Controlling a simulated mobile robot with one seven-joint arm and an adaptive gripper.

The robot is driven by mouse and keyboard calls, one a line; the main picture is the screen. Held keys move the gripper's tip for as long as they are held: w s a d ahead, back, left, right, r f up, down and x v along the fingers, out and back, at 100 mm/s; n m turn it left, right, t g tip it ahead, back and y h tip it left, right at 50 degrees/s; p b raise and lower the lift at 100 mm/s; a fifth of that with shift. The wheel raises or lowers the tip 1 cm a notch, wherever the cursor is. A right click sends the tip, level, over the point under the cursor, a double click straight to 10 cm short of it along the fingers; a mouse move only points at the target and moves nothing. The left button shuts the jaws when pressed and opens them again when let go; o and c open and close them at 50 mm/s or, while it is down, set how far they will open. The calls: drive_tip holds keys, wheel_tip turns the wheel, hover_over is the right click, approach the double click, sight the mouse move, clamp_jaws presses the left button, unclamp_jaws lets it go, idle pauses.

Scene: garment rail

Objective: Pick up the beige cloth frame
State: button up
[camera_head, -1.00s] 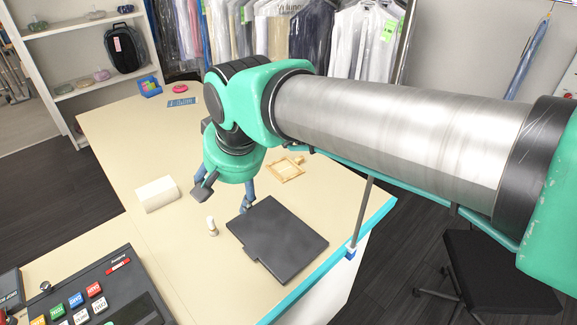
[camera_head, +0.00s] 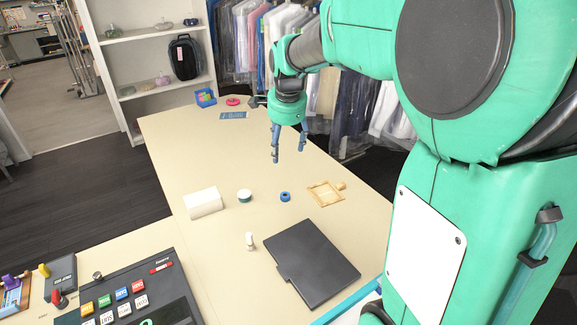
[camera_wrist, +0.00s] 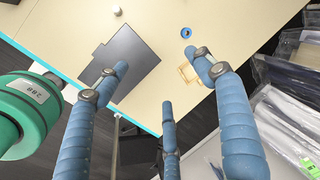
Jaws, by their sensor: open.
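The beige cloth frame (camera_head: 325,193), a thin light-brown square frame, lies flat on the cream counter (camera_head: 228,160), toward its right edge. It also shows in the wrist view (camera_wrist: 187,74), partly behind one of my fingers. My gripper (camera_head: 288,153) hangs above the counter, beyond the frame and to its left in the head view. Its blue fingers are spread apart and empty. In the wrist view my gripper (camera_wrist: 157,72) has open space between its fingers, and it is not touching the frame.
A blue ring (camera_head: 285,197), a green-and-white roll (camera_head: 244,195), a white box (camera_head: 203,203), a small white bottle (camera_head: 250,240) and a dark flat slab (camera_head: 311,262) are nearby. Garments (camera_head: 350,105) hang behind the counter.

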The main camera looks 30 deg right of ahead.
drive_tip(key=w+d+f+m+p, duration=0.1)
drive_tip(key=w+d+f+m, duration=0.15)
drive_tip(key=w+d, duration=0.2)
drive_tip(key=w+d+f+m+p, duration=0.1)
drive_tip(key=w+d+f+m, duration=0.15)
drive_tip(key=d, duration=0.35)
drive_tip(key=m+g+y+p, duration=0.1)
drive_tip(key=m+g+p, duration=0.35)
drive_tip(key=m, duration=1.05)
hover_over(339, 185)
drive_tip(key=p, duration=0.2)
wheel_tip(339, 185, down, 23)
drive_tip(key=t, duration=0.1)
drive_tip(key=shift+a+f+t, duration=0.15)
drive_tip(key=shift+t, duration=0.2)
drive_tip(key=shift+f+p, duration=0.3)
drive_tip(key=shift+f, duration=4)
drive_tip(key=shift+f, duration=0.1)
drive_tip(key=shift+f+p, duration=0.65)
drive_tip(key=shift+f, duration=1.85)
